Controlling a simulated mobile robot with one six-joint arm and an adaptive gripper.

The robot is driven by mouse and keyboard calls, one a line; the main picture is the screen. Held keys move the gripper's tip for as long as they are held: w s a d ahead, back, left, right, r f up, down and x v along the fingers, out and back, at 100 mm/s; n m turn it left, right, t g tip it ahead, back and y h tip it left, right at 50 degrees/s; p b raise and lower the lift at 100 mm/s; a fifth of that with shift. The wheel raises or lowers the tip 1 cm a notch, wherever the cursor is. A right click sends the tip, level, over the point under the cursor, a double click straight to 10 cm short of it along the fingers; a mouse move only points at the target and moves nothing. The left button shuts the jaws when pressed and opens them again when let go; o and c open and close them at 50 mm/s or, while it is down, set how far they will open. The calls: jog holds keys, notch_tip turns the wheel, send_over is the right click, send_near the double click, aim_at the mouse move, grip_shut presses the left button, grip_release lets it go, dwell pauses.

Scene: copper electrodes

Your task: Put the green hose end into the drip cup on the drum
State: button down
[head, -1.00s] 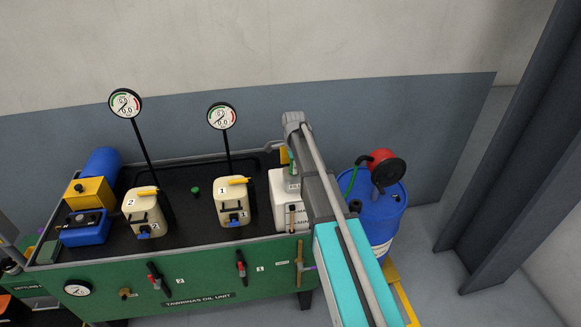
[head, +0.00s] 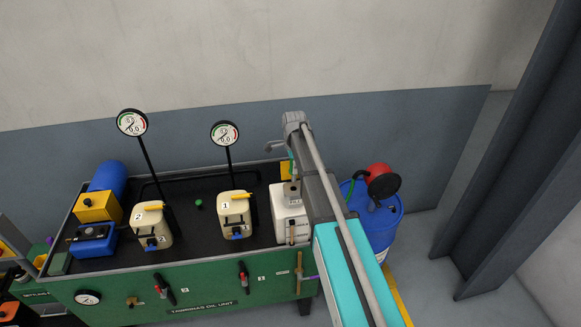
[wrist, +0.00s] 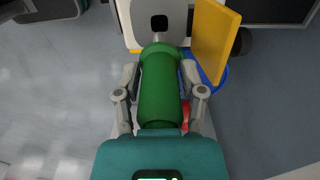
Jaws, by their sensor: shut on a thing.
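In the wrist view my gripper (wrist: 160,95) is shut on the thick green hose end (wrist: 160,90). Its pale narrow tip points away from me, toward a white body with a dark opening (wrist: 160,22). I cannot tell whether the tip touches it. In the head view my arm hides most of the gripper, which is by the white tank (head: 289,222). The blue drum (head: 385,222) stands right of the arm, with a green hose (head: 349,190) near its top. I cannot make out the drip cup.
The green oil unit (head: 215,290) has a dark top with two cream canisters (head: 152,228) and two gauges on posts. A red reel-like part (head: 378,171) sits above the drum. In the wrist view a yellow plate (wrist: 215,42) stands close right of the hose end.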

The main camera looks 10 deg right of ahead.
jog(key=shift+r+p, duration=0.45)
jog(key=shift+r, duration=0.2)
jog(key=c, duration=0.7)
grip_release()
grip_shut()
jog(key=shift+r, duration=0.1)
jog(key=shift+r+p, duration=2.9)
jog(key=shift+p, duration=0.1)
